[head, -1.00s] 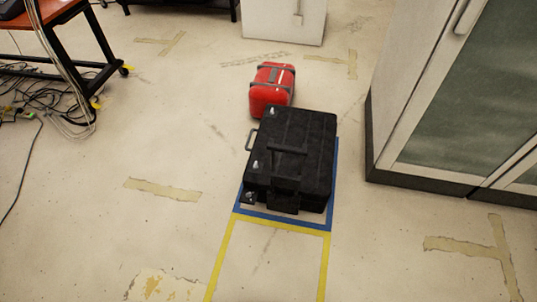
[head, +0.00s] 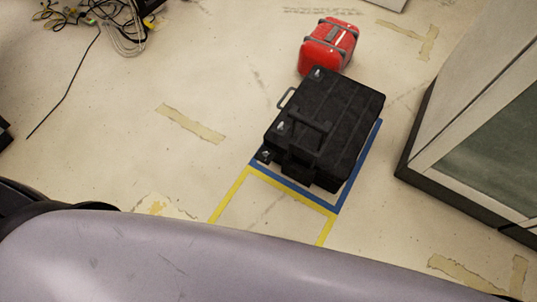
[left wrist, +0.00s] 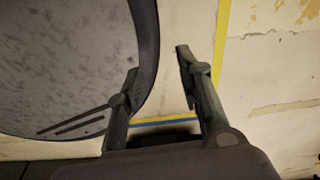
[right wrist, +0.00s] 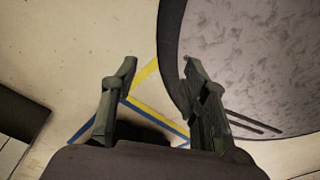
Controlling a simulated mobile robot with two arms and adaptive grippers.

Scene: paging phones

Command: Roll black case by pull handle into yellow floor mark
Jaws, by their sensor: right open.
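The black case (head: 335,115) lies on the floor inside a blue floor outline (head: 361,163). A grey loop handle (head: 286,98) sticks out at its left side, and a dark handle (head: 308,130) shows on its upper face. The yellow floor mark (head: 230,194) adjoins the blue outline on the near side and its inside is bare. My left gripper (left wrist: 158,60) is open and empty, with a yellow line (left wrist: 222,40) beside it. My right gripper (right wrist: 159,62) is open and empty above the floor lines. Neither gripper shows in the head view.
A red case (head: 328,47) stands just behind the black case. A cabinet (head: 480,130) stands on the right. Loose cables (head: 110,22) lie at the upper left. My own body covers the bottom of the head view. The floor left of the black case is clear.

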